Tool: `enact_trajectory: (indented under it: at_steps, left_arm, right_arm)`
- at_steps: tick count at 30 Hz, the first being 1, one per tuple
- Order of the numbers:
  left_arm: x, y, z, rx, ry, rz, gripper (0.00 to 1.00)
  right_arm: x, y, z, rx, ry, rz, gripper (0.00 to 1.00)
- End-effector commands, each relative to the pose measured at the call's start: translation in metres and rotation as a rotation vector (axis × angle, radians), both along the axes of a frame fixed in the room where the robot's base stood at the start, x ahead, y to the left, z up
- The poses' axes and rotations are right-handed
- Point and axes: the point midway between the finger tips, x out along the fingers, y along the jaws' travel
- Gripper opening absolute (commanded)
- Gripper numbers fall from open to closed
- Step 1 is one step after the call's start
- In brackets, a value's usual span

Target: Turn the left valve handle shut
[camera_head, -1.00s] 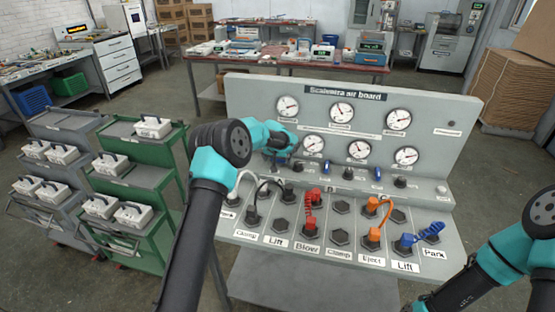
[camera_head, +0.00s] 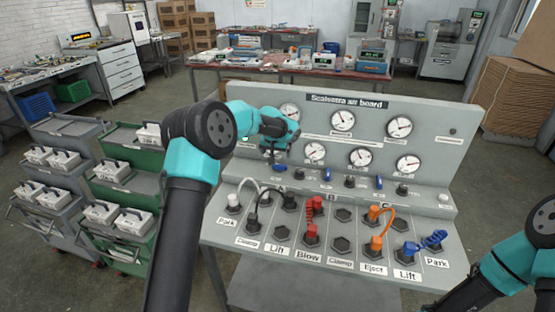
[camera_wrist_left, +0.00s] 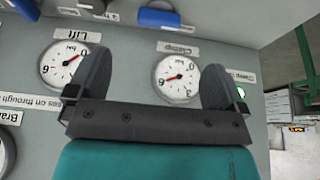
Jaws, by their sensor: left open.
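The left valve handle is a small blue lever (camera_head: 280,168) on the lower ledge of the grey board (camera_head: 462,125), just below my left gripper. In the left wrist view, which shows the board upside down, a blue handle (camera_wrist_left: 157,18) stands at the top edge, between the two fingers' lines but beyond their tips. My left gripper (camera_head: 272,155) is open and empty, and its two dark fingers (camera_wrist_left: 152,82) stand wide apart in front of the gauges. The handle is apart from the fingers. My right gripper is out of view; only its arm shows at the lower right.
Two more blue handles (camera_head: 327,167) (camera_head: 379,183) stand along the ledge to the right. Dial gauges (camera_head: 314,152) fill the upright panel. Below are sockets with an orange hose (camera_head: 385,226), a red hose (camera_head: 311,222) and a blue hose (camera_head: 430,240).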

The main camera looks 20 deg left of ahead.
Motion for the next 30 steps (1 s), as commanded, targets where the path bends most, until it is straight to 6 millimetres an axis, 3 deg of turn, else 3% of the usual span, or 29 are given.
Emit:
enact_trajectory:
  at_steps: [4, 10, 30]
  left_arm:
    - [-0.011, -0.001, 0.028, 0.001, -0.003, -0.001, 0.98]
    - [-0.021, -0.002, 0.051, 0.000, 0.000, 0.000, 0.98]
    - [-0.024, -0.005, 0.061, -0.003, -0.007, -0.005, 0.98]
  right_arm:
    - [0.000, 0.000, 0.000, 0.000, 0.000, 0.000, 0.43]
    - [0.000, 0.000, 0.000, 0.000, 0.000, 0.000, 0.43]
    - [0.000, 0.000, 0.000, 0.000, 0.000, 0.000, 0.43]
